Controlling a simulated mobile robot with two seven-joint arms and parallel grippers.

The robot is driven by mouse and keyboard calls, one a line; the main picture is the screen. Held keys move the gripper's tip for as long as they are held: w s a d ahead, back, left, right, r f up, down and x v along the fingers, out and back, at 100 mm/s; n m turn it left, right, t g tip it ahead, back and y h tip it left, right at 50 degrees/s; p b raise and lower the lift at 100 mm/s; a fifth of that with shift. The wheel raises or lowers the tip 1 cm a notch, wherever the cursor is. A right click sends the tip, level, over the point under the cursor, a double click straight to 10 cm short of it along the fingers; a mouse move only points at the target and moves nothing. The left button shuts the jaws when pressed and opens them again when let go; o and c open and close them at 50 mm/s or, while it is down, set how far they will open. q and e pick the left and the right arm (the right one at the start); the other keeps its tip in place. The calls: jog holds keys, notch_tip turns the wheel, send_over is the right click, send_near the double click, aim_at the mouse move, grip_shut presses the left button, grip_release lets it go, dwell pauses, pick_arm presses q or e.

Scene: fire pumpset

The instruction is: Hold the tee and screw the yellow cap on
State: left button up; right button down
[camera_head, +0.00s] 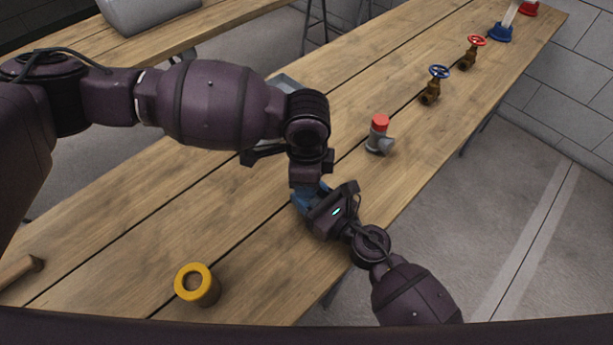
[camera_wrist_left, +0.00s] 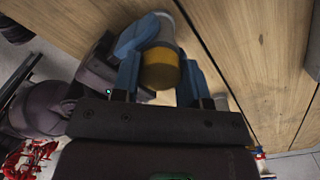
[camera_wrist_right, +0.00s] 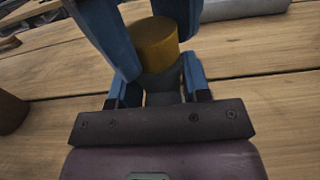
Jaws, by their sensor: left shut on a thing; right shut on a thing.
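The yellow cap (camera_wrist_right: 155,42) sits at the end of the grey tee (camera_wrist_right: 163,85) in the right wrist view. The left wrist view also shows the cap (camera_wrist_left: 160,72) between my left fingers, with the grey tee (camera_wrist_left: 166,28) beyond it. My left gripper (camera_head: 303,198) is shut on the cap. My right gripper (camera_head: 318,208) is shut on the tee's body. The two grippers meet closely over the table, and their fingers hide parts of both pieces. In the head view the cap and tee are hidden behind the grippers. How far the cap is threaded cannot be seen.
A yellow ring-shaped part (camera_head: 197,284) stands at the table's near end. A grey fitting with a red top (camera_head: 379,135) stands right of the grippers. Blue-wheeled (camera_head: 437,85) and red-wheeled (camera_head: 472,52) valves stand farther back. The wooden table (camera_head: 230,225) is otherwise largely clear here.

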pick_arm(q)
jog(key=m, duration=1.5)
jog(key=o, duration=1.1)
jog(key=shift+r, duration=0.1)
notch_tip(320, 180, up, 12)
